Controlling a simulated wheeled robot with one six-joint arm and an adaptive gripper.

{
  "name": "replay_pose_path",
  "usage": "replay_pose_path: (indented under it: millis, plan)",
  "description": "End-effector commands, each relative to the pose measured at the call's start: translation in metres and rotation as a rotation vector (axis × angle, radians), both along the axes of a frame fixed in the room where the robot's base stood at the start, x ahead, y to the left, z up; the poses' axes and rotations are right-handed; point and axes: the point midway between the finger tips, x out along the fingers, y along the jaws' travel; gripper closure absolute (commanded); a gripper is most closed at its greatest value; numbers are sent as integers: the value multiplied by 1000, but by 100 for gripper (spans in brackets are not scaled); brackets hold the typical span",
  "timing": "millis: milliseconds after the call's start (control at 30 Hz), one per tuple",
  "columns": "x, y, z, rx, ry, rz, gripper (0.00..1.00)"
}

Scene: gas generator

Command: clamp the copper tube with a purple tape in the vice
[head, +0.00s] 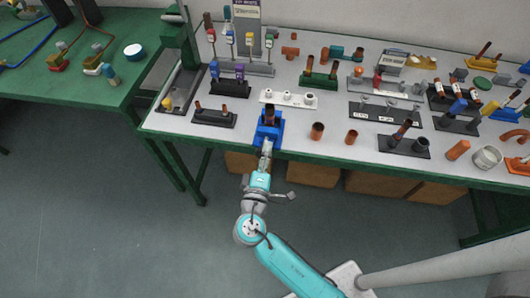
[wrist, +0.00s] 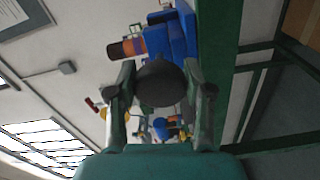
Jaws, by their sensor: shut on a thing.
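The blue vice (head: 268,135) stands at the table's front edge, and it also shows in the wrist view (wrist: 178,38). A copper tube (head: 270,113) stands upright in the vice. In the wrist view the tube (wrist: 125,49) sticks out of the vice, dark brown at its end with an orange part beside the blue jaws. My gripper (head: 266,148) is at the near side of the vice. In the wrist view my gripper (wrist: 161,92) has its fingers around a dark round knob (wrist: 160,82) in front of the vice.
The floor before the table is clear.

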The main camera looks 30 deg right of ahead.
Motion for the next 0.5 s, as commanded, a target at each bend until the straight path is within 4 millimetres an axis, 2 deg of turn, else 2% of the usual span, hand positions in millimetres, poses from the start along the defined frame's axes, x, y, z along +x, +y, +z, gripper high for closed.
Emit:
replay_pose_path:
  millis: [500]
  plan:
    - [0,0,-3,395,-285,-2,84]
